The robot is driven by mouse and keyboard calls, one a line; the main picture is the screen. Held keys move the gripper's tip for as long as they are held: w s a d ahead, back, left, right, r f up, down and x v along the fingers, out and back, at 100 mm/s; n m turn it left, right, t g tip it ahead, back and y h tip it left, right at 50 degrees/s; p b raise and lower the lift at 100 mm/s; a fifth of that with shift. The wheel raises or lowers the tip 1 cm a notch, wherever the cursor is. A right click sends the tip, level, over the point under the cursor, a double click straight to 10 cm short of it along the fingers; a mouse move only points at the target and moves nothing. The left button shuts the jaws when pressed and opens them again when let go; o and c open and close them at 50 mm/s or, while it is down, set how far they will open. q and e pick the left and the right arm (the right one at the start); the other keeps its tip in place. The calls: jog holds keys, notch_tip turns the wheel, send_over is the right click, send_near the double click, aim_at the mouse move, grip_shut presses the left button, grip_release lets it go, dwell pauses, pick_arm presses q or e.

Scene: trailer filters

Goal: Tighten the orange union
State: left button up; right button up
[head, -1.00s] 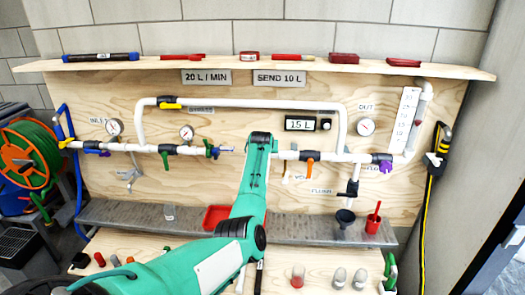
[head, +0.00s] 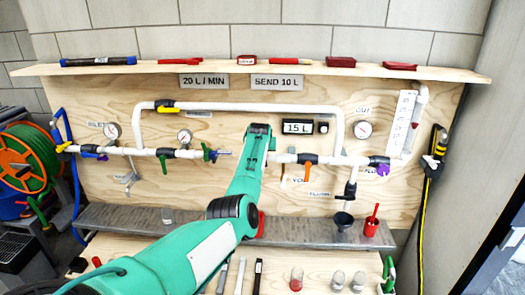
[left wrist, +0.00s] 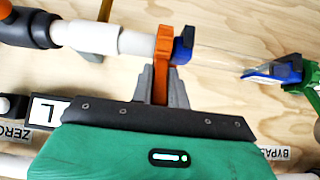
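The orange union (left wrist: 164,45) sits on the white pipe in the left wrist view, between a white collar and a blue end piece (left wrist: 183,45). An orange tab of it reaches down between the two grey fingers of my left gripper (left wrist: 162,85). The fingers lie close against both sides of the tab. In the head view my left gripper (head: 258,130) is at the middle of the pipe line, and my arm hides the union there. My right gripper is not in view.
The green-handled valve (head: 208,153) is left of my gripper, and the orange-handled valve (head: 308,160) is right of it. The display (head: 298,127) is close by. A grey shelf (head: 120,219) runs below, with a black funnel (head: 344,220) and a red cup (head: 371,226).

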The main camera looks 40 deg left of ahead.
pick_arm(q)
jog(key=o, duration=0.4)
jog(key=shift+w+a, duration=0.1)
jog(key=shift+o, duration=0.2)
jog(key=shift+r, duration=0.1)
jog(key=b+v, duration=0.3)
jog(key=v, duration=1)
jog(key=shift+s+b, duration=0.3)
jog(key=shift+b, duration=0.1)
jog(key=shift+r, duration=0.1)
